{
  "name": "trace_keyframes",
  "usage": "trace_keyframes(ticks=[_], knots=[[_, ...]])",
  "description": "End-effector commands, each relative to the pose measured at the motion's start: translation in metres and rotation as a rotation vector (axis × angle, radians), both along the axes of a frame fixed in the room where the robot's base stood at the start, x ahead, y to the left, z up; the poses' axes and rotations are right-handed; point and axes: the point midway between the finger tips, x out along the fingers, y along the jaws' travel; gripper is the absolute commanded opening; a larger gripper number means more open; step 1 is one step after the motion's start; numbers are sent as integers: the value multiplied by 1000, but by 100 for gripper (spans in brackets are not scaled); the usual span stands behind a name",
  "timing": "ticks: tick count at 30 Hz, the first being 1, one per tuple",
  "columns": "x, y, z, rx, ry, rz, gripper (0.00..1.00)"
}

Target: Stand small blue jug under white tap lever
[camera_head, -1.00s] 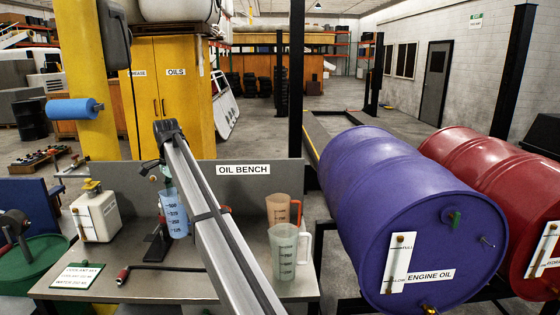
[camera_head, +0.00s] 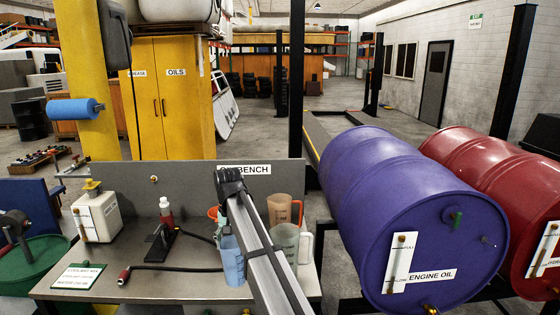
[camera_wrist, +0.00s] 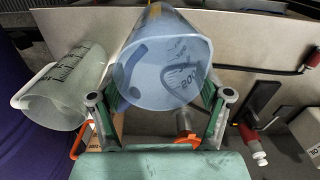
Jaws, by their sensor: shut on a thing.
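The small blue jug (camera_head: 232,265) is see-through and roughly upright over the oil bench, partly behind my arm. It also shows large in the wrist view (camera_wrist: 165,62), its open mouth facing the camera. My gripper (camera_wrist: 160,105) is shut on this jug, with a finger on each side of it. In the head view the fingers are hidden behind my arm. Brass taps show at the bottom front of the purple drum (camera_head: 380,200) and the red drum (camera_head: 470,165). I cannot make out a white tap lever in either view.
A clear jug (camera_head: 284,240) and an amber jug (camera_head: 279,208) stand close right of the blue jug.

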Motion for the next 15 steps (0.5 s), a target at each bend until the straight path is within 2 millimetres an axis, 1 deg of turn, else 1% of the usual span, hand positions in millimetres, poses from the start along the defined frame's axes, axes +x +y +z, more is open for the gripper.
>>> trace_keyframes(ticks=[1,2,3,5,6,8,9,10,12,15], knots=[[-18,-31,-15,0,1,18,32],[-24,-44,-22,0,1,32,32],[-31,-62,-31,0,1,47,32],[-44,-89,-44,0,1,65,32],[-53,-106,-52,0,1,75,32],[-67,-132,-64,0,1,85,32],[-76,-150,-73,0,1,85,32],[-84,-163,-78,0,1,86,32],[-102,-193,-91,0,1,75,32],[-128,-232,-109,0,1,35,32]])
